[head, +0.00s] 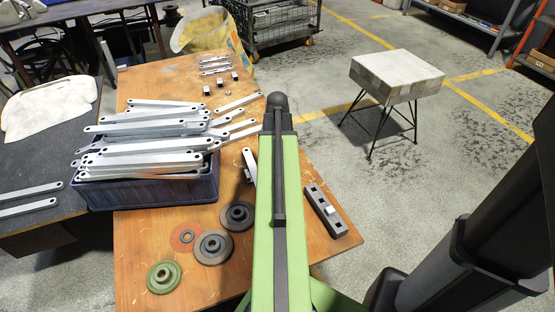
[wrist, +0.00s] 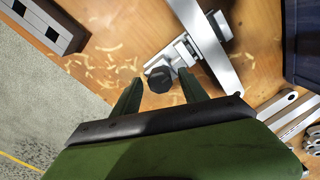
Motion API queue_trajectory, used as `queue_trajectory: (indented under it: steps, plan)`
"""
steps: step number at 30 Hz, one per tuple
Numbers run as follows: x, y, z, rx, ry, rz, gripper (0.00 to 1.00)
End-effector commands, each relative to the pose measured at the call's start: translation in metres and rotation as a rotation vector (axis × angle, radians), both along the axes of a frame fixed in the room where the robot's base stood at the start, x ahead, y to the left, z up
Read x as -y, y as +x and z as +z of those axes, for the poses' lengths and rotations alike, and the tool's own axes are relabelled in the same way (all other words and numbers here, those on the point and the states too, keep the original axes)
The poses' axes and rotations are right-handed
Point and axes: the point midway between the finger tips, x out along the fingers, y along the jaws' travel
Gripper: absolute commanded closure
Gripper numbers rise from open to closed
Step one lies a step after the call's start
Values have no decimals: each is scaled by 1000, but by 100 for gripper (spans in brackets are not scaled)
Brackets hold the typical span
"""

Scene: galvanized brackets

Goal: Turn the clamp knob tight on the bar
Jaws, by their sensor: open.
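In the wrist view a silver clamp (wrist: 182,49) sits on a flat metal bar (wrist: 208,42). Its black knob (wrist: 159,79) points toward my gripper (wrist: 160,80). The two green fingers are open, one on either side of the knob, with gaps visible between finger and knob. I cannot tell how deep the knob lies between them. In the head view the bar (head: 250,166) shows only partly beside my green arm; the arm hides the knob and my gripper there.
A blue crate (head: 150,193) heaped with metal bars stands left on the wooden table (head: 130,236). Several discs, including a green one (head: 163,277), lie in front. A dark slotted block (head: 326,211) lies right of my arm. A stool (head: 397,75) stands on open floor.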

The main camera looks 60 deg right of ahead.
Motion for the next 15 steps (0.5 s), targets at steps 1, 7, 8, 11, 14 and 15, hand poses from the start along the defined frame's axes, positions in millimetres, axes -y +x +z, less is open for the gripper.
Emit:
queue_trajectory:
  steps: [1, 7, 8, 11, 14, 15]
  plan:
    - [0, 0, 0, 0, 0, 65, 49]
    - [0, 0, 0, 0, 0, 366, 49]
    - [0, 0, 0, 0, 0, 409, 49]
    - [-1, 1, 0, 0, 0, 517, 49]
    - [-1, 1, 0, 0, 0, 561, 49]
    - [-1, 1, 0, 0, 0, 564, 49]
